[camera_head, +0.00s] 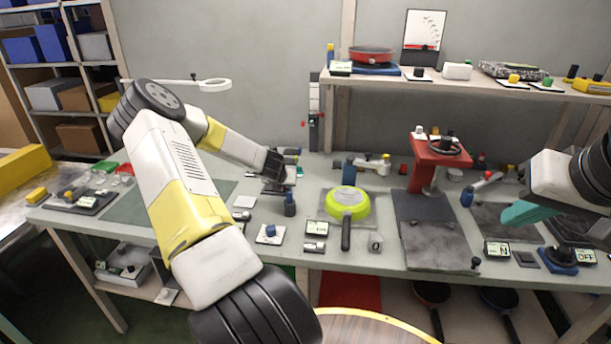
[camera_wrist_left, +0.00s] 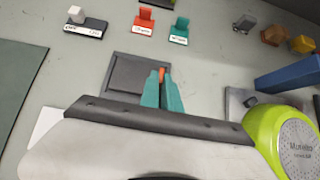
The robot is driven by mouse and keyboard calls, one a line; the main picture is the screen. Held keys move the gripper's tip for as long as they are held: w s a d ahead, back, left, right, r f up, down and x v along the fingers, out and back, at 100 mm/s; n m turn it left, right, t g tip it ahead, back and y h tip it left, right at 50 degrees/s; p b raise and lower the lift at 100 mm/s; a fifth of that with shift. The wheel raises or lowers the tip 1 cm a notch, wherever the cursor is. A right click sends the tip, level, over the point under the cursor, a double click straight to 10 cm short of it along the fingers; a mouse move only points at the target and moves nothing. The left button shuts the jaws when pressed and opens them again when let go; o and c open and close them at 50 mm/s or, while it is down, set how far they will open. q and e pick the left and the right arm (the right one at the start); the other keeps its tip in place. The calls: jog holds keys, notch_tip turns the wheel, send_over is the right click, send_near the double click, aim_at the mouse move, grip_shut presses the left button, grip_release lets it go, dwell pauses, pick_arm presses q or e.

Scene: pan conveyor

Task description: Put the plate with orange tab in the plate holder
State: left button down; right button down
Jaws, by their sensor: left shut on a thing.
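My left gripper (camera_wrist_left: 161,90) has teal fingers shut on a small orange tab (camera_wrist_left: 161,72), which shows between the fingertips in the left wrist view. A dark grey square (camera_wrist_left: 124,80) with a raised border lies at the fingertips; I cannot tell whether it is the plate or the plate holder. Any plate under the tab is partly hidden by the fingers and wrist. In the head view my left arm reaches to the table's back middle, and its fingers are not clear. My right gripper (camera_head: 528,213) shows teal fingers above the table's right side; its opening cannot be made out.
A red stand (camera_head: 437,150) stands farther right on the table.

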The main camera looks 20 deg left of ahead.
pick_arm(q)
jog(key=c, duration=1.6)
grip_release()
jog(key=shift+f, duration=0.1)
jog(key=shift+s+r, duration=0.15)
jog(key=shift+r, duration=0.1)
jog(key=v, duration=1.1)
jog(key=s+d+r+m+g+h, duration=0.1)
jog(key=s+d+r+m+h, duration=0.15)
jog(key=d+r+m, duration=0.65)
jog(key=s+d+r+m+h, duration=0.1)
jog(key=s+d+r+m, duration=0.35)
jog(key=d+m, duration=0.8)
jog(key=s+d+r+m, duration=0.1)
jog(key=s+r+m, duration=0.2)
jog(key=s+m, duration=0.3)
jog(key=s+d+r+m+g, duration=0.1)
jog(key=s+d+r+m, duration=0.1)
jog(key=s+m, duration=0.3)
jog(key=s+d+r+m, duration=0.1)
jog(key=s+r+m, duration=0.3)
jog(key=s, duration=0.5)
jog(key=shift+s+d+r+m+g+h, duration=0.1)
jog(key=shift+s+m+g+h, duration=0.1)
jog(key=shift+m, duration=0.5)
jog(key=shift+s+d+r+m+g+h, duration=0.1)
jog(key=shift+s+m+h, duration=0.05)
jog(key=shift+m, duration=0.5)
